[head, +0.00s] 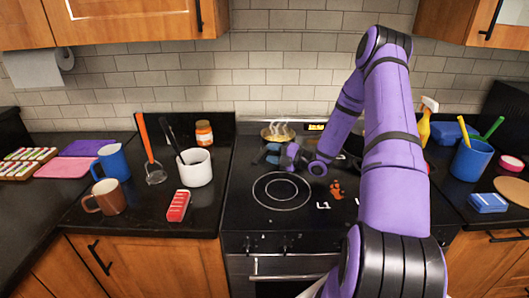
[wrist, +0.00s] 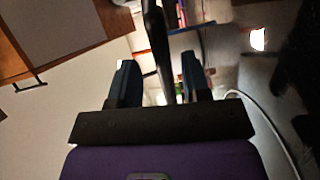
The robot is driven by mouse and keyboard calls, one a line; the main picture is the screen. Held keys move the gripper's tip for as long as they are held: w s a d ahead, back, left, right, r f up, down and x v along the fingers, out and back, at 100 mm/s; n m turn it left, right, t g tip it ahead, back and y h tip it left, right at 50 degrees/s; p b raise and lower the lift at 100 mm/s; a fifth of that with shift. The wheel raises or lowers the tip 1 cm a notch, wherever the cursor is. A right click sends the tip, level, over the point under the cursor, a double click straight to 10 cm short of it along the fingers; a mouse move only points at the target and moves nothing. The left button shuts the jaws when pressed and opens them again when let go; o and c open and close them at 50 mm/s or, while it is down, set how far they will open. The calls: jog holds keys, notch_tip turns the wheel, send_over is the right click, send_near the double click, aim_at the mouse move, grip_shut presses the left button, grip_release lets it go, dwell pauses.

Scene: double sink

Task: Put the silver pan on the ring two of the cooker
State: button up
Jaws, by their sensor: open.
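The pan (head: 278,131) stands at the back left of the cooker (head: 262,215), with steam and yellowish contents; its silver colour is hard to make out. My gripper (head: 268,156) is just in front of it, low over the cooker. In the wrist view my gripper (wrist: 160,82) has its two fingers apart. A dark bar (wrist: 157,45), probably the pan's handle, runs between them; I cannot tell whether they touch it. A bare white-outlined ring (head: 282,192) lies at the front left of the cooker. My arm hides much of the right side, and ring numbers are unclear.
Left of the cooker stand a white utensil pot (head: 196,168), an orange-lidded jar (head: 204,133), a red box (head: 178,205) and mugs (head: 112,163). A blue utensil cup (head: 472,160) and a yellow spray bottle (head: 425,125) stand to the right. The front-left ring is clear.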

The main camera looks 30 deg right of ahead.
jog(key=v, duration=0.3)
jog(key=s+a+r+n+g, duration=0.65)
jog(key=a+r+n, duration=0.4)
jog(key=n, duration=0.25)
jog(key=s+a+r+n+g, duration=0.5)
jog(key=a+r+n+g, duration=0.2)
jog(key=a+r+n, duration=0.5)
jog(key=s+r+n+t+h, duration=0.1)
jog(key=s+r+n+h, duration=0.3)
jog(key=s+n, duration=0.6)
jog(key=s+r+n+t+h, duration=0.2)
jog(key=s+r+n+h, duration=0.3)
jog(key=s+n, duration=0.6)
jog(key=shift+s+d+r+n+h, duration=0.35)
jog(key=shift+r+n, duration=0.5)
jog(key=shift+n, duration=0.45)
jog(key=shift+t, duration=0.25)
